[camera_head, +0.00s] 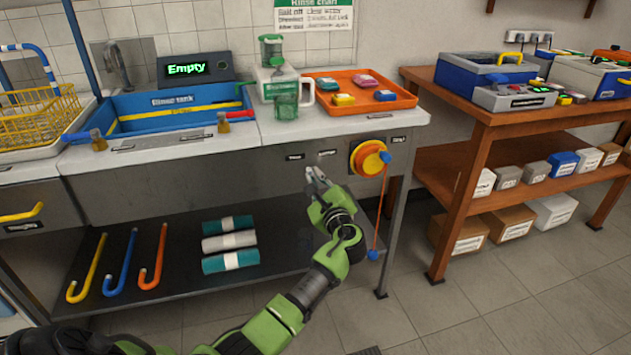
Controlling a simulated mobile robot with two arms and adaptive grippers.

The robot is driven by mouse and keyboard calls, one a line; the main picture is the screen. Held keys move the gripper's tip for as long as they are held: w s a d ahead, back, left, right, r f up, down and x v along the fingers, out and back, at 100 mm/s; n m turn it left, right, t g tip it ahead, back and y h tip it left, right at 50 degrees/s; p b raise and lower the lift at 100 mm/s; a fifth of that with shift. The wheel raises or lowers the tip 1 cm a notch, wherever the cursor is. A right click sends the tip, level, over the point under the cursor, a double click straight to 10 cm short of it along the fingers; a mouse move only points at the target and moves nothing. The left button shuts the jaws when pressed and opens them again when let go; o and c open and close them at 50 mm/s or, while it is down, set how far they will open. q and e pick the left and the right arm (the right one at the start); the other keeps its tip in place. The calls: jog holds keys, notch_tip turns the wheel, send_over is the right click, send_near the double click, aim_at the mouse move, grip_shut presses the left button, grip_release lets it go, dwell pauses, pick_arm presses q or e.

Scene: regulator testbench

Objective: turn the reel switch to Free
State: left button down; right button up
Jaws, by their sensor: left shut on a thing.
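The orange reel (367,160) with a yellow rim is on the front panel of the steel bench, below the worktop. A cord with blue ends hangs from its right side. Small labels sit on the panel left of the reel, too small to read surely. My left gripper (316,176) is at the panel just left of and slightly below the reel, between and under these labels. Its fingers are shut on the reel switch, which they hide almost wholly, so I cannot tell its position. My right gripper is not in view.
On the worktop stand a blue rinse tank (150,105), a display reading Empty (187,69), a green-and-white device (273,75) and an orange tray (345,105). The lower shelf (180,280) holds hooks and rolls. A wooden table (480,120) stands right; floor between is clear.

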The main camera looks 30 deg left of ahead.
pick_arm(q)
jog(key=shift+f+n, duration=0.1)
jog(key=shift+n, duration=0.5)
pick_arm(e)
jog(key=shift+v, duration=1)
pick_arm(q)
jog(key=c, duration=2.1)
grip_release()
jog(key=shift+c, duration=0.2)
jog(key=shift+s+d, duration=0.1)
jog(key=v, duration=1.1)
jog(key=shift+s+d, duration=0.25)
jog(key=shift+d, duration=0.1)
